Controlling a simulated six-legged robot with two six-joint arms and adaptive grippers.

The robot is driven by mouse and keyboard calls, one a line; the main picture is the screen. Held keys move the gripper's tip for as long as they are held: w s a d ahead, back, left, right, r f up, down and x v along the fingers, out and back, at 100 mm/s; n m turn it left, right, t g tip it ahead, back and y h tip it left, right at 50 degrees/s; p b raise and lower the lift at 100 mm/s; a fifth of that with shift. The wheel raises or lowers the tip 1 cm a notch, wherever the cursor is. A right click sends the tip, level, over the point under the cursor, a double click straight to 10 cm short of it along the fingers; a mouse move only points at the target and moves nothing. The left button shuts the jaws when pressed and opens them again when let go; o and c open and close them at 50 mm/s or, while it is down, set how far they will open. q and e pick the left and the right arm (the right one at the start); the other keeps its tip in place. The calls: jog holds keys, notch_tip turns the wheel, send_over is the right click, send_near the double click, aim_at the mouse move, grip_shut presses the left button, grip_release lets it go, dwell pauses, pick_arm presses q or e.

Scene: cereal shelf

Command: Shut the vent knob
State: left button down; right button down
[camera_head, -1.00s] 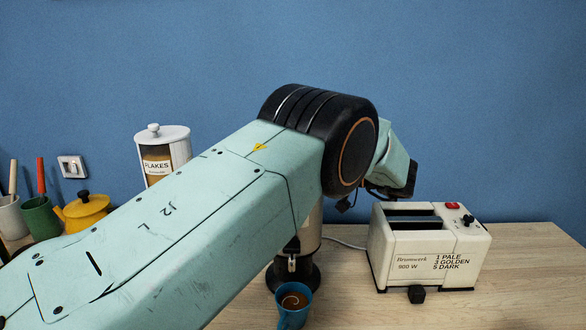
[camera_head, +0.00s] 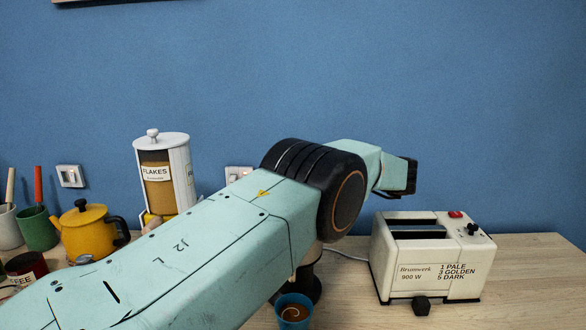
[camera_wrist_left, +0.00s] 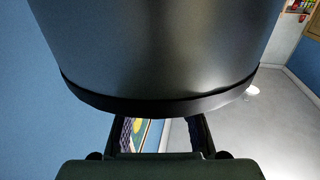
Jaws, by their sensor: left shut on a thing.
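No vent knob can be made out in the head view. My left arm crosses that view, its dark wrist end (camera_head: 396,176) beyond the black joint, above and behind the toaster. In the left wrist view a large dark grey rounded thing (camera_wrist_left: 160,55) with a black lower rim fills the upper middle, close to the camera. The two fingers of my left gripper (camera_wrist_left: 160,128) pass behind its rim, and their tips are hidden. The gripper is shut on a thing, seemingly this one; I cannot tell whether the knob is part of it. My right gripper is not in view.
A white toaster (camera_head: 412,257) stands on the wooden counter (camera_head: 530,290) at the right. A blue cup (camera_head: 294,316) is by my arm. A flakes canister (camera_head: 178,178), yellow kettle (camera_head: 90,236) and green pot (camera_head: 38,232) stand at the left. Bare counter lies right of the toaster.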

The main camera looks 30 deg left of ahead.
pick_arm(q)
jog(key=c, duration=1.1)
grip_release()
jog(key=shift+o, duration=0.2)
notch_tip(320, 180, up, 10)
jog(key=shift+r, duration=0.1)
